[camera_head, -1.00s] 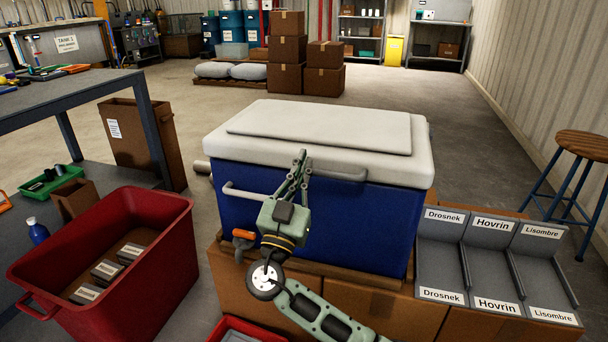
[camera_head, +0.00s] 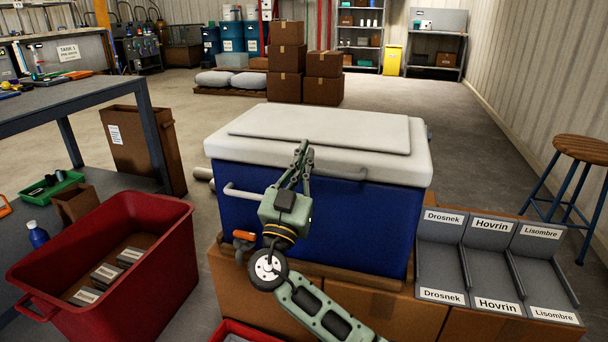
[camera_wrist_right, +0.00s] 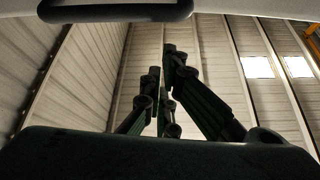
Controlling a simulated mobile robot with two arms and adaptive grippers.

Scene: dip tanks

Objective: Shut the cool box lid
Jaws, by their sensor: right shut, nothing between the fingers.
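The cool box has a blue body (camera_head: 360,225) and a thick white lid (camera_head: 320,130) with a raised panel on top. The lid lies level across the body, and I see no gap along the front edge. My right gripper (camera_head: 302,146) is in front of the box, its slim fingers shut and empty, pointing up past the lid's front edge. Whether the fingertips touch the lid I cannot tell. In the right wrist view the dark fingers (camera_wrist_right: 168,85) point up against wall panels. My left gripper is not in view.
A grey bar handle (camera_head: 245,193) sticks out at the box's front left. The box stands on brown cartons (camera_head: 375,310). A red bin (camera_head: 150,262) is at left, a labelled grey tray (camera_head: 487,262) at right, and a stool (camera_head: 582,146) beyond it. Open floor lies behind.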

